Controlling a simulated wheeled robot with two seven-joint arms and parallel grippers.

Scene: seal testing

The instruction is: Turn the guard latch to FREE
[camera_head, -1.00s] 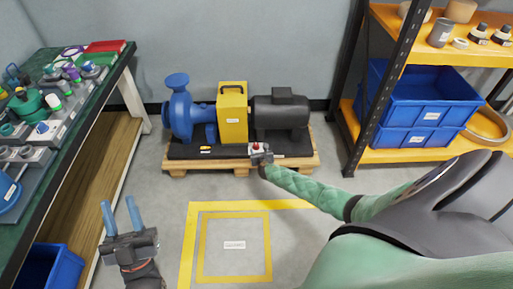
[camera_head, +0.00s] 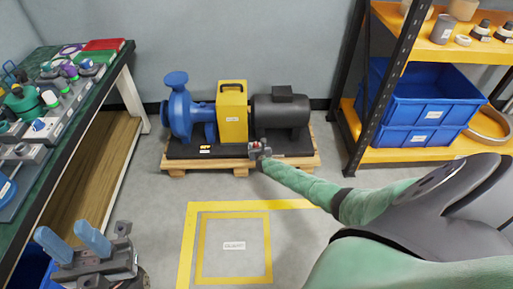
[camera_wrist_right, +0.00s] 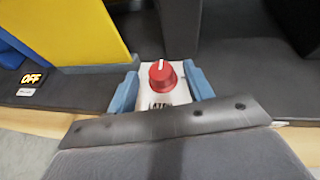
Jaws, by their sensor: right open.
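The guard latch appears as a red knob with a white pointer line (camera_wrist_right: 162,75) on a pale plate, in front of the yellow guard (camera_head: 232,112). In the right wrist view its pointer aims roughly up the picture; a label below it is partly hidden and unreadable. My right gripper (camera_wrist_right: 160,78) is open, with one blue finger on each side of the knob; I cannot tell if they touch it. In the head view, my right gripper (camera_head: 259,148) largely covers the latch. My left gripper (camera_head: 73,241) is open and empty at lower left, far from the pump.
A blue pump (camera_head: 180,112) and dark motor (camera_head: 281,112) flank the guard on a pallet (camera_head: 300,162). A small display (camera_wrist_right: 32,78) reads OFF. A parts bench (camera_head: 110,75) stands left, shelves with blue bins (camera_head: 415,105) right. The yellow-marked floor is clear.

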